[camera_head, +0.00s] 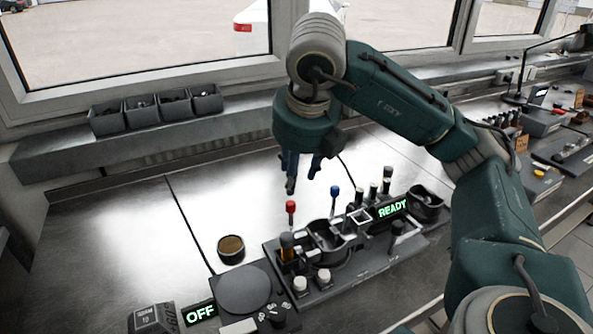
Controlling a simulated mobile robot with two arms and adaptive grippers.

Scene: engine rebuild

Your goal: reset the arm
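My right arm (410,105) comes in from the right and bends over the bench. My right gripper (301,180) hangs below its wrist, pointing down above the bench behind the fixture. Its two dark fingers stand apart with a gap between them, and nothing shows between them. The wrist hides the upper part of the fingers. My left gripper is not in view.
Below the gripper stands a black fixture (375,262) with red and blue knobs and a "READY" display (392,209). A round plate (243,289), an "OFF" display (199,312) and a small round cup (231,249) are nearby. Bins (108,122) line the window ledge. The left bench is clear.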

